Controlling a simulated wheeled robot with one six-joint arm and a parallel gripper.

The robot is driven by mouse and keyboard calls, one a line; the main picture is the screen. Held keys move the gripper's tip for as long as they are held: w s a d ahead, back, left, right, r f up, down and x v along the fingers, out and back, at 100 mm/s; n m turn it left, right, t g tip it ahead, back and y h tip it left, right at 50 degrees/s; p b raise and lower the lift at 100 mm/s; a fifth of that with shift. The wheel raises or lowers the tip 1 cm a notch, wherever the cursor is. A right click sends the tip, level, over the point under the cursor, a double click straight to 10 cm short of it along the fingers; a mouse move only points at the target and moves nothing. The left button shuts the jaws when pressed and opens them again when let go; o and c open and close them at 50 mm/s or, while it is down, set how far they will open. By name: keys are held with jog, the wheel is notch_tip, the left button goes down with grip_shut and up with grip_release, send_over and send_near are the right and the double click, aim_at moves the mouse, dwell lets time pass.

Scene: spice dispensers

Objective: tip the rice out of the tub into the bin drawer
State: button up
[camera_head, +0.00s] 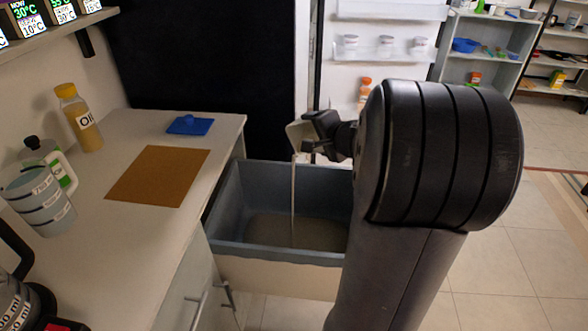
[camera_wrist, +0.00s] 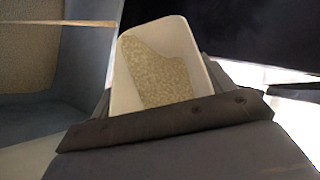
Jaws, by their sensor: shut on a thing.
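My gripper (camera_head: 322,132) is shut on the white tub (camera_head: 298,134) and holds it tilted above the bin drawer (camera_head: 230,192). A thin pale stream of rice (camera_head: 293,195) falls from the tub down into the drawer. In the wrist view the tub (camera_wrist: 122,88) still holds a good amount of grain (camera_wrist: 158,75). The drawer is open, with grey-blue walls and a layer of grain on its floor (camera_head: 270,230); this also shows at the upper left of the wrist view (camera_wrist: 45,45). My arm hides the drawer's right side.
A blue lid (camera_head: 190,125) and a brown mat (camera_head: 160,175) lie on the counter (camera_head: 95,235) left of the drawer. An oil bottle (camera_head: 78,118), a white jug and a measuring cup (camera_head: 38,203) stand at its left. Shelves (camera_head: 490,65) stand behind.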

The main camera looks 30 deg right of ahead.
jog(key=shift+s+a+n+t+h+b, duration=0.35)
jog(key=shift+a+n+t+h+b, duration=0.3)
jog(key=shift+b, duration=2.95)
jog(key=shift+s+a+n+t+h+b, duration=0.4)
jog(key=shift+a+n+b, duration=0.35)
jog(key=shift+b, duration=2.8)
jog(key=d+m+g+y+p, duration=0.1)
jog(key=p, duration=0.5)
jog(key=w+d+r+m+p, duration=0.1)
jog(key=p, duration=0.5)
jog(key=shift+w+d+r+g+y, duration=0.1)
jog(key=shift+g+y, duration=0.25)
jog(key=p, duration=0.3)
jog(key=shift+w+d+f+m, duration=0.15)
jog(key=shift+d+f+m, duration=0.15)
jog(key=shift+m, duration=0.1)
jog(key=shift+f, duration=0.3)
jog(key=shift+w+d+r+g+y+p, duration=0.1)
jog(key=shift+d+r+g+y+p, duration=0.15)
jog(key=shift+p, duration=0.9)
jog(key=p, duration=0.2)
jog(key=m+y+p, duration=0.1)
jog(key=p, duration=0.2)
jog(key=shift+w+d+f+g, duration=0.25)
jog(key=shift+d+g, duration=0.1)
jog(key=shift+d, duration=0.05)
